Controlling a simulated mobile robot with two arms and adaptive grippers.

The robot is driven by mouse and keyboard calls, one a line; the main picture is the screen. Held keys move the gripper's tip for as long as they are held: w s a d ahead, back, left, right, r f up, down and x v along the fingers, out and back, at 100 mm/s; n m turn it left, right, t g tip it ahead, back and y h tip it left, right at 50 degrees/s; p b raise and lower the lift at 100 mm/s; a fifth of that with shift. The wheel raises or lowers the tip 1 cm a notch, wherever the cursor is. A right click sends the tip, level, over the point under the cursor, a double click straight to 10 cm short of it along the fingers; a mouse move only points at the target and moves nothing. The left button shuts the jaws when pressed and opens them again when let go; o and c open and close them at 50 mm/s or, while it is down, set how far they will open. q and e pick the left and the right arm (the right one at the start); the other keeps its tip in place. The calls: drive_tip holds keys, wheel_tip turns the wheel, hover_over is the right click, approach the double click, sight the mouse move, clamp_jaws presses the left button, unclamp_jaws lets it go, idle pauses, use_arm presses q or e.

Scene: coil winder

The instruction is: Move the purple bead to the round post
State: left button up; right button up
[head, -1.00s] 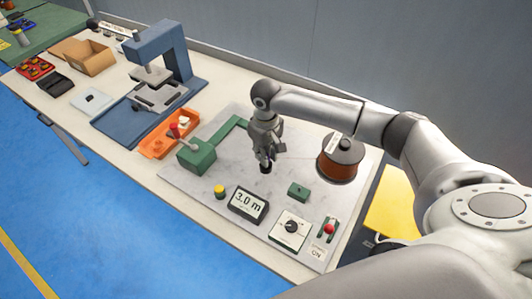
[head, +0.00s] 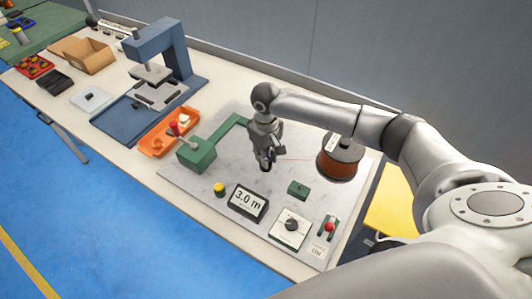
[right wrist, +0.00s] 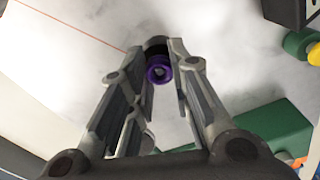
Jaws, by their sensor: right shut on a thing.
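My right gripper (head: 266,162) is low over the grey base plate (head: 215,138), left of the copper-coloured spool (head: 341,158). In the right wrist view, its fingertips (right wrist: 161,55) are shut around the purple bead (right wrist: 159,73), which is a small ring with a dark cylindrical part behind it. In the head view the fingers hide the bead's colour. A thin red wire (right wrist: 82,27) runs from the upper left toward the fingertips. I cannot clearly pick out the round post in either view. My left gripper is not in view.
An orange tray (head: 158,142) lies left.

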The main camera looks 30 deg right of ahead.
drive_tip(key=shift+f, duration=0.3)
drive_tip(key=o, duration=0.7)
drive_tip(key=shift+r, duration=0.15)
wheel_tip(320, 180, up, 12)
drive_tip(key=shift+f, duration=0.15)
drive_tip(key=shift+s+a, duration=0.1)
idle(0.5)
